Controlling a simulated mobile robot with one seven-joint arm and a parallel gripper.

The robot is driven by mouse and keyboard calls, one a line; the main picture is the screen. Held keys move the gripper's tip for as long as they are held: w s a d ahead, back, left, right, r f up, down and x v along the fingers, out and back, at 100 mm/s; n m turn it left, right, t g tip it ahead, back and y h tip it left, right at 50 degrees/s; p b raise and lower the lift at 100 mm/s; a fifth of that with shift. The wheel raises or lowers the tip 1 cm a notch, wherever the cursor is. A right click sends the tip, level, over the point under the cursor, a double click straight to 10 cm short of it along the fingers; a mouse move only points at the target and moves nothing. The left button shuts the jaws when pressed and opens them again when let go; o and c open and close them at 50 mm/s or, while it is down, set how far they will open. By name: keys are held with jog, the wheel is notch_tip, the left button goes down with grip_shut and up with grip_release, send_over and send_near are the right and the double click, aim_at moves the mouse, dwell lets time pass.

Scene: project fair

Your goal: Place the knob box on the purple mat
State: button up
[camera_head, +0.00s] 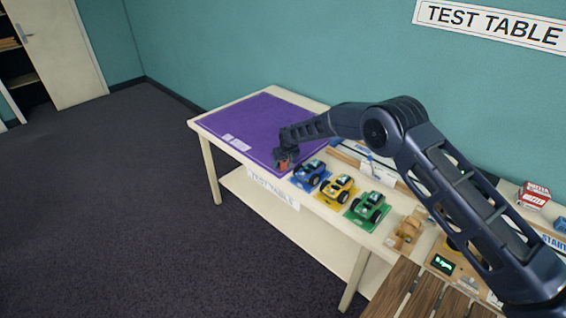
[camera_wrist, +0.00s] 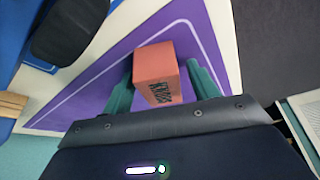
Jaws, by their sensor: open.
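The knob box, a small orange-red box with dark "KNOBS" lettering, shows in the wrist view (camera_wrist: 154,62) between my two green fingers. My gripper (camera_wrist: 161,86) is open, with one finger on each side of the box. The purple mat (camera_wrist: 100,82) with a pale border line lies behind the box. In the head view the mat (camera_head: 250,118) covers the left part of the table. My gripper (camera_head: 285,160) is low at the mat's near right corner, with the box (camera_head: 282,164) partly showing. I cannot tell whether the box's underside touches the mat.
Blue (camera_head: 310,173), yellow (camera_head: 338,188) and green (camera_head: 368,207) toy cars stand in a row right of the mat. Most of the mat is clear. A red-and-white box (camera_head: 534,195) is far right.

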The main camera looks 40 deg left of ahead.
jog(key=v, duration=1.2)
jog(key=shift+r, duration=0.1)
